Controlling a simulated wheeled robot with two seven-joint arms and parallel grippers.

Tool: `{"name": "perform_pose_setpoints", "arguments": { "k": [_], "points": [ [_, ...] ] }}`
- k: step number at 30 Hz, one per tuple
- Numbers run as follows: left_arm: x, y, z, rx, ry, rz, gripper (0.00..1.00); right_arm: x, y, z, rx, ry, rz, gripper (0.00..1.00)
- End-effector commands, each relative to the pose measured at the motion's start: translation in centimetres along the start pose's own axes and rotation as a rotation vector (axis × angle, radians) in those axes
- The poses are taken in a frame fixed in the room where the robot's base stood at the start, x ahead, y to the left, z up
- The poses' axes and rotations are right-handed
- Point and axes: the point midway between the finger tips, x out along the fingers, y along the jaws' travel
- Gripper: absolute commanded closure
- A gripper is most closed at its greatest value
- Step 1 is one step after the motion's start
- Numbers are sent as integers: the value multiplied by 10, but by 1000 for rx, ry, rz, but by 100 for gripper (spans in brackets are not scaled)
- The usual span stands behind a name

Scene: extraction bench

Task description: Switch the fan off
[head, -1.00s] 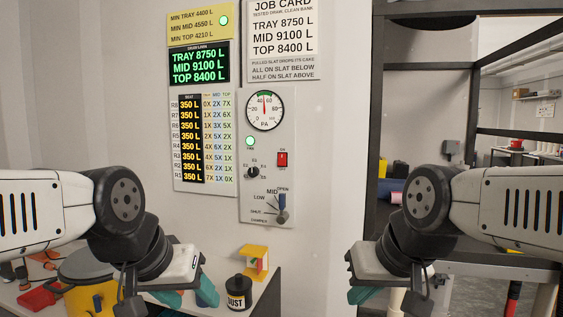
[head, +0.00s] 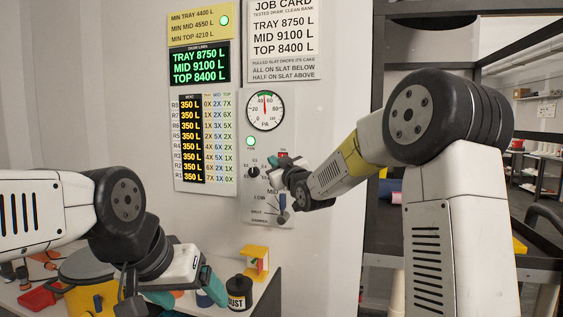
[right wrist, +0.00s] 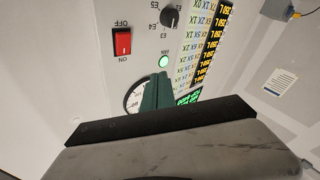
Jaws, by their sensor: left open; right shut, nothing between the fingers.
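The fan switch is a red rocker (right wrist: 122,42) on the white control panel, with OFF and ON labels at its ends. It shows whole in the right wrist view; I cannot tell which end is pressed in. In the head view only a bit of the switch (head: 283,155) shows above my right gripper (head: 286,167). My right gripper's teal fingers (right wrist: 158,78) are shut and empty, pointing at the panel beside the switch; contact is not visible. The fan lamp (head: 250,140) is lit green. My left gripper (head: 187,297) is open above the bench, away from the panel.
A rotary knob (right wrist: 170,18) and a pressure gauge (head: 265,111) sit close to the switch. The bench holds a black dust pot (head: 238,293) and a yellow stand (head: 254,262). A dark frame stands at right.

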Motion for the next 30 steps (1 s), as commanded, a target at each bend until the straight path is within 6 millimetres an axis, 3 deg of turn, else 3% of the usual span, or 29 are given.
{"name": "perform_pose_setpoints", "arguments": {
  "k": [16, 30],
  "points": [
    [0, 0, 0, 0, 0, 0, 20, 9, 2, 2, -6, 23, 1, 100],
    [0, 0, 0, 0, 0, 0, 20, 52, 34, 33, -6, 22, 2, 100]
  ]
}}
